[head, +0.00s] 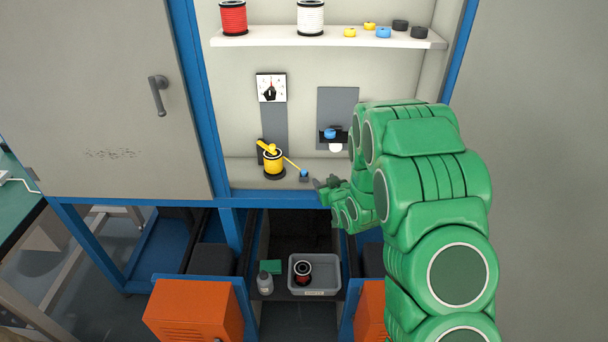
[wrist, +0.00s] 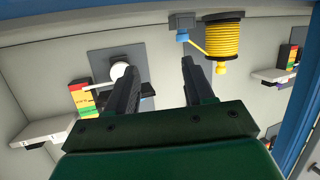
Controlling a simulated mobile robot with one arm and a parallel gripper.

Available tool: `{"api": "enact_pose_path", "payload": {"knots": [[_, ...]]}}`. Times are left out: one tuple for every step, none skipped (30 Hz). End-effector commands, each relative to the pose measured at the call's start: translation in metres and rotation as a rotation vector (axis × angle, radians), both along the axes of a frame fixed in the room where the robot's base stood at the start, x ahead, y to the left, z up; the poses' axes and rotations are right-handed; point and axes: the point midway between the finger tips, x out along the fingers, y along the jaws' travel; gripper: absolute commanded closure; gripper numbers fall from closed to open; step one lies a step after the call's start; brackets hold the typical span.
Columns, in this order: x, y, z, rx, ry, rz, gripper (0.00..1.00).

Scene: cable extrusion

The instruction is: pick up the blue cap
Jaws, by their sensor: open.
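A small blue cap (head: 383,32) lies on the upper white shelf, between yellow and black caps. A second blue cap-like piece (head: 330,133) sits on a black holder on the grey wall plate, above a white round part (head: 335,147). My gripper (head: 325,184) is at the front of the lower shelf, below and apart from that holder. In the wrist view its two dark fingers (wrist: 158,66) are spread with nothing between them. The white round part (wrist: 121,71) shows beyond the left finger there.
A yellow spool (head: 273,162) stands left of my gripper, its strand running to a small grey-blue block (head: 304,174). Red (head: 233,17) and white (head: 310,17) spools stand on the upper shelf (head: 280,41). Below, a grey bin (head: 329,270) holds a dark red spool.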

Motion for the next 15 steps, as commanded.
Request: {"api": "enact_pose_path", "payload": {"knots": [[0.001, 0.005, -0.007, 0.016, -0.022, 0.011, 0.47], [0.002, 0.008, -0.01, 0.027, -0.04, 0.017, 0.47], [0.002, 0.011, -0.014, 0.041, -0.059, 0.024, 0.47], [0.003, 0.014, -0.016, 0.052, -0.077, 0.032, 0.47], [0.003, 0.017, -0.019, 0.062, -0.09, 0.036, 0.47], [0.003, 0.02, -0.021, 0.076, -0.111, 0.044, 0.47], [0.003, 0.023, -0.022, 0.086, -0.127, 0.048, 0.47], [0.003, 0.025, -0.024, 0.095, -0.138, 0.053, 0.47], [0.002, 0.027, -0.026, 0.106, -0.153, 0.057, 0.47], [0.002, 0.028, -0.027, 0.113, -0.164, 0.06, 0.47], [0.002, 0.03, -0.028, 0.12, -0.173, 0.063, 0.47], [0.001, 0.031, -0.029, 0.127, -0.182, 0.066, 0.47], [0.001, 0.032, -0.03, 0.132, -0.188, 0.066, 0.47], [0.001, 0.032, -0.03, 0.135, -0.194, 0.068, 0.47], [0.001, 0.033, -0.029, 0.139, -0.201, 0.07, 0.47]]}}
